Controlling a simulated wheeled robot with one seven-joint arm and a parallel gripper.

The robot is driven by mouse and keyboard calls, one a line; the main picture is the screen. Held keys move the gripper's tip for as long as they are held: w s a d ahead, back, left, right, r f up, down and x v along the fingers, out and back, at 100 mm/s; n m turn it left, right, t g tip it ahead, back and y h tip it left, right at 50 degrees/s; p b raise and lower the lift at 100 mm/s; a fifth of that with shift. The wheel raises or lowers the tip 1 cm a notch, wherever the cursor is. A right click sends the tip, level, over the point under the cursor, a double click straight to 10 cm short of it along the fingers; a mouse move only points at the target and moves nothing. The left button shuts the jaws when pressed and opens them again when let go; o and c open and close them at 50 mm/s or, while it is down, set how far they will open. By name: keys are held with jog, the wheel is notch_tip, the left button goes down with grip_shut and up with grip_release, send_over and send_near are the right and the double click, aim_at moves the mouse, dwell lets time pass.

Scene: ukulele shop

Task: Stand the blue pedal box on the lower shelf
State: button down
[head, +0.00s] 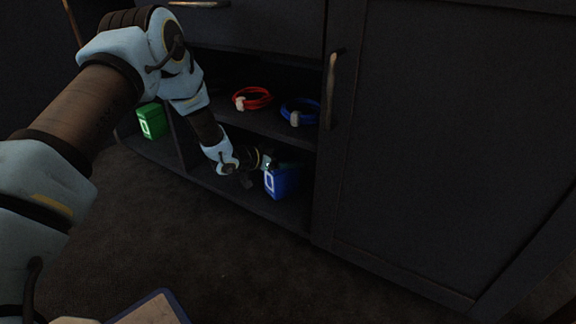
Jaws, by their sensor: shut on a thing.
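The blue pedal box (284,182) has a pale square mark on its front. It is inside the lower compartment of the dark cabinet, at or just above the lower shelf (240,198); I cannot tell whether its base touches. My gripper (268,165) reaches into the compartment from the left and is shut on the box near its upper left edge. The fingertips are small and dark here, and the box's back is hidden.
A green box (151,121) stands in the compartment to the left, past a divider. A red cable coil (252,99) and a blue cable coil (299,112) lie on the shelf above. A closed cabinet door (430,150) is at right. Dark floor lies in front.

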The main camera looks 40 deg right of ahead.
jog(key=shift+f, duration=0.15)
grip_release()
jog(key=shift+f, duration=0.1)
jog(key=shift+a+r, duration=0.1)
jog(key=shift+r, duration=0.15)
jog(key=p+v, duration=0.5)
jog(key=v, duration=0.6)
jog(key=shift+a, duration=0.35)
jog(key=shift+w+r, duration=0.1)
